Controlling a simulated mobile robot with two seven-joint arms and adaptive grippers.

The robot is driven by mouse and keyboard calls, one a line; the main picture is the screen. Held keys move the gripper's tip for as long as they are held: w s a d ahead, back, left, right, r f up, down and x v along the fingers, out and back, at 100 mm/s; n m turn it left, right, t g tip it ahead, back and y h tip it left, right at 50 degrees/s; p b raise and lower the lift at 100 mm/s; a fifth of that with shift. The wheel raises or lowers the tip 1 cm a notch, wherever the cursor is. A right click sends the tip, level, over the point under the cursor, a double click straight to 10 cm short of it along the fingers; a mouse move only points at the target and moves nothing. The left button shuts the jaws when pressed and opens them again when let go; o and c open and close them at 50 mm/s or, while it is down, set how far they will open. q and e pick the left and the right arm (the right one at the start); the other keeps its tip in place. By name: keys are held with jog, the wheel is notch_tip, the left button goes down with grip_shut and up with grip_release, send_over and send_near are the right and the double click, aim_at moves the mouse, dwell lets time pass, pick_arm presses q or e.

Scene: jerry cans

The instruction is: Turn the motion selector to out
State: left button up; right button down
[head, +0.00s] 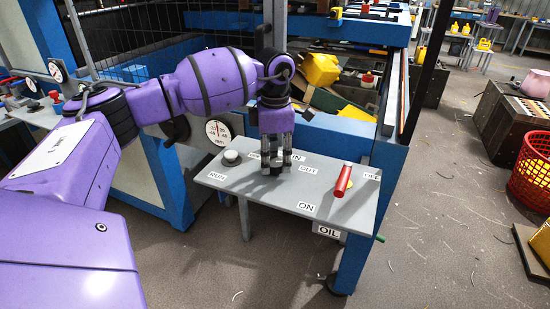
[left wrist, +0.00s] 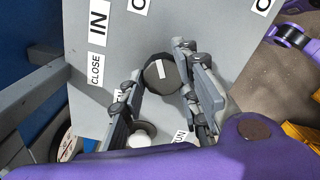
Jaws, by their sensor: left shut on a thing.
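The motion selector is a round dark knob (left wrist: 151,80) with a white mark on its top, seen in the left wrist view. The mark runs nearly up and down in that picture. An IN label (left wrist: 97,22) lies up and left of the knob, and a partly cut-off label starting with O (left wrist: 140,5) lies above it. My left gripper (head: 274,168) points down at the grey panel (head: 262,186) in the head view, fingers on either side of the knob, shut on it. The fingers mostly hide the knob there. OUT (head: 307,169) is readable to their right. My right gripper is not visible.
A red lever (head: 342,181) stands between ON and OFF labels on the panel's right. A light round button (head: 231,157) sits near RUN. A dial gauge (head: 218,132) is behind the panel. A yellow jerry can (head: 320,70) lies in the bin behind.

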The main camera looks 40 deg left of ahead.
aim_at(274, 160)
pick_arm(q)
jog(key=shift+w+a+r, duration=0.2)
jog(key=shift+r, duration=0.1)
jog(key=o, duration=0.9)
jog(key=shift+o, duration=0.6)
jog(key=shift+f, duration=0.2)
jog(key=shift+r, duration=0.3)
notch_tip(274, 160, up, 11)
jog(key=shift+r, duration=0.2)
